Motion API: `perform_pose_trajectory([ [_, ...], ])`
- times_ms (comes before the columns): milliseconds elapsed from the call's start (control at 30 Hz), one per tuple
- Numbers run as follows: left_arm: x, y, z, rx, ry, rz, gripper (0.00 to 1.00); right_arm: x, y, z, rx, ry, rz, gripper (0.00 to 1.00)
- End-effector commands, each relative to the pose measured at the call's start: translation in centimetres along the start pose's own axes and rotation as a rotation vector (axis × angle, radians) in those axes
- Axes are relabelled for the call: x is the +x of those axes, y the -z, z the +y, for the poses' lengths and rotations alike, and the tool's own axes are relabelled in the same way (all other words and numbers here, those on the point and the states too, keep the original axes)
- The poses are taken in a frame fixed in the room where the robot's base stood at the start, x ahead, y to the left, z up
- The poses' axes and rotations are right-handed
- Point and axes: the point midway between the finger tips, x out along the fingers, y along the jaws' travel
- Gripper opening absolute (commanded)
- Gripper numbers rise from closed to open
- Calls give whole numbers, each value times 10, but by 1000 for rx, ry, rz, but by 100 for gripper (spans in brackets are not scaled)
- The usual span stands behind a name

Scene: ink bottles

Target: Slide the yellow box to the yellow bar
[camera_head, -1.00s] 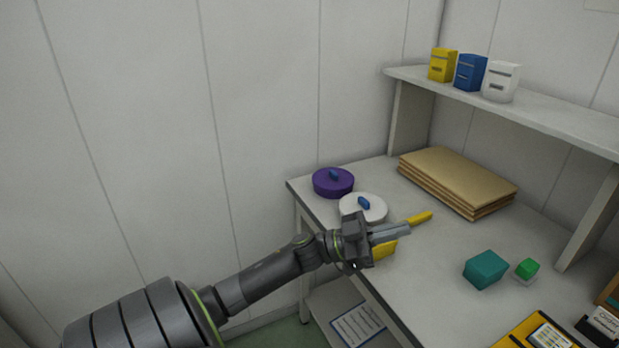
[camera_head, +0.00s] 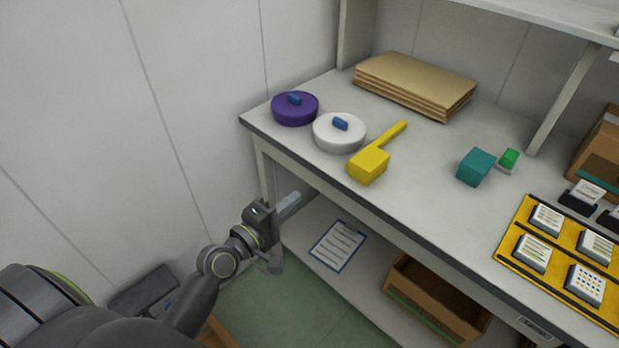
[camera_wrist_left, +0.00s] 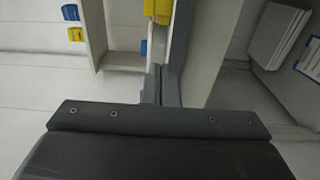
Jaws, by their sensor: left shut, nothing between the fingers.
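The yellow box (camera_head: 368,165) stands on the white tabletop close to its front edge. The yellow bar (camera_head: 393,134) lies flat on the table, running back and to the right from the box. The box's rear side appears to meet the bar's near end. My left gripper (camera_head: 289,203) is shut and empty, off the table's front left edge and apart from the box. In the left wrist view its shut fingers (camera_wrist_left: 160,86) point toward the table, with yellow (camera_wrist_left: 158,10) at the top. My right gripper is not in view.
A teal block (camera_head: 475,167) and a green-topped item (camera_head: 509,160) stand to the right. Brown folders (camera_head: 414,87) lie behind. A clipboard (camera_head: 338,246) lies on the lower shelf.

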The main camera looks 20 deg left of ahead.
Motion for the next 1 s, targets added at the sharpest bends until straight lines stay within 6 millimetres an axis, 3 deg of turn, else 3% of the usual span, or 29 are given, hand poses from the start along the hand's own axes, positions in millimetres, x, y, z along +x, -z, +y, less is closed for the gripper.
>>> perform_pose_trajectory([
  [167, 17, -1, 2, -6, -2, -3, 0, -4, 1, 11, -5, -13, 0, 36],
  [600, 102, -1, 2, -5, -2, -3, 0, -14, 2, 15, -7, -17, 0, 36],
  [800, 120, -21, 2, -6, -1, -2, 0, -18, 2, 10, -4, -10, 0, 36],
  [1000, 127, -29, 0, -3, 0, -2, 0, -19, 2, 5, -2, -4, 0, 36],
])
